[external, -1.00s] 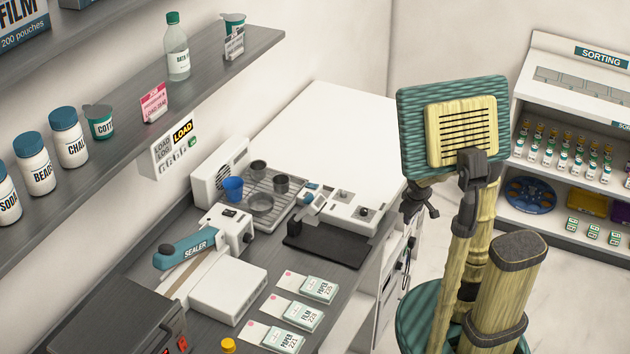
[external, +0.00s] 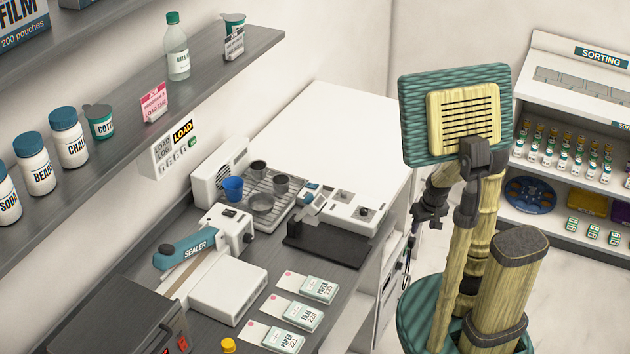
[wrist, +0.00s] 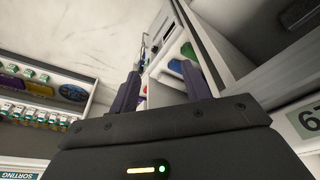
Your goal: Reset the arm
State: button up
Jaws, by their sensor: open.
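My gripper (external: 428,216) hangs beside my own column in the external view, just off the right end of the counter. In the wrist view its two dark fingers (wrist: 160,85) stand apart with nothing between them. My arm is folded close to my body and is partly hidden behind my head panel and column.
The grey counter (external: 345,275) carries a sealer (external: 190,247), a drying rack with several cups, a white device (external: 345,208) and several packets. A sorting shelf (external: 575,95) with small bottles stands at the right. Open floor lies between it and the counter.

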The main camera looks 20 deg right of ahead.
jog(key=w+p+v, duration=0.2)
jog(key=p+v, duration=0.7)
jog(key=w+r+p+v, duration=0.1)
jog(key=w+p+v, duration=0.1)
jog(key=p+v, duration=0.7)
jog(key=shift+r, duration=0.35)
jog(key=shift+c, duration=0.6)
dwell(1.7)
